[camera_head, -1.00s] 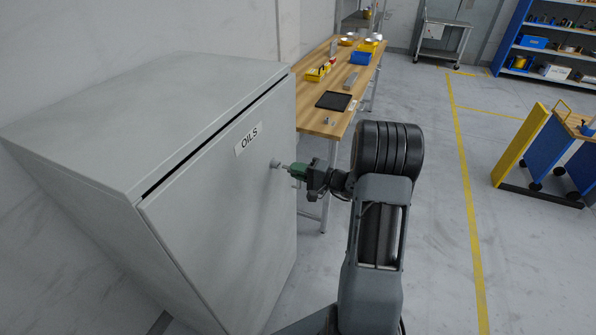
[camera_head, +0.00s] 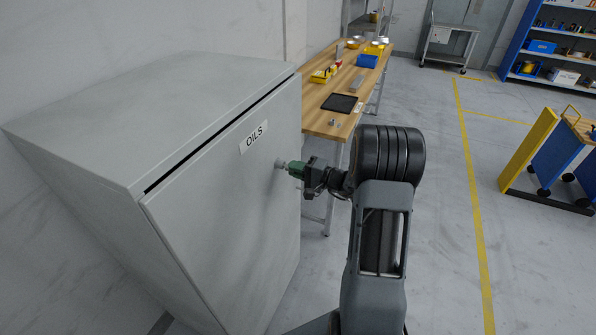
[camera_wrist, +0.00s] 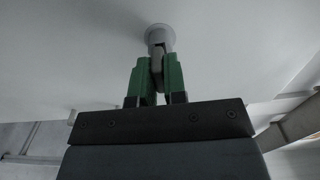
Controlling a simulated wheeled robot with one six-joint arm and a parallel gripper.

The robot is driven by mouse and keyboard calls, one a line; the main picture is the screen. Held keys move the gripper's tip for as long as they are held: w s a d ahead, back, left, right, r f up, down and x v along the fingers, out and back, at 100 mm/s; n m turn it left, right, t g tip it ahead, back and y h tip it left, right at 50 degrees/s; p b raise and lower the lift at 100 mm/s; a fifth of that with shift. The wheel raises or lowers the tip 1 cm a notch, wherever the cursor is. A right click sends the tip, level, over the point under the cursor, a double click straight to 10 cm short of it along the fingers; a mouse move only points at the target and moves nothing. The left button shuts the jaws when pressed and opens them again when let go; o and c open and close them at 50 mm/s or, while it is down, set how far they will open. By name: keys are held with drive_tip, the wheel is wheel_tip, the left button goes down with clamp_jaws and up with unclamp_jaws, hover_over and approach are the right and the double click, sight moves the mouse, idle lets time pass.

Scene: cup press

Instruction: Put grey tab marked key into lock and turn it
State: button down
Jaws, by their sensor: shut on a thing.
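The grey cabinet (camera_head: 225,220) has a door labelled OILS (camera_head: 254,137). A round pale lock (camera_head: 280,163) sits on the door, and it also shows at the top of the wrist view (camera_wrist: 159,36). My gripper (camera_head: 289,168) has green fingers and is at the lock. In the wrist view its fingers (camera_wrist: 157,72) are shut on a narrow grey key (camera_wrist: 157,62), whose far end meets the lock's face. How deep the key sits in the lock is hidden. The tab's marking cannot be read.
A wooden workbench (camera_head: 328,122) with a black tray (camera_head: 340,103), yellow bins and a blue box (camera_head: 367,61) stands behind the cabinet. A blue and yellow cart (camera_head: 545,150) is at right. The floor between is clear.

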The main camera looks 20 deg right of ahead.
drive_tip(key=shift+w+a, duration=0.3)
drive_tip(key=shift+w, duration=0.05)
drive_tip(key=c, duration=1.1)
unclamp_jaws()
drive_tip(key=b+v, duration=0.3)
drive_tip(key=v, duration=1)
drive_tip(key=shift+s+d, duration=0.25)
drive_tip(key=shift+s, duration=0.05)
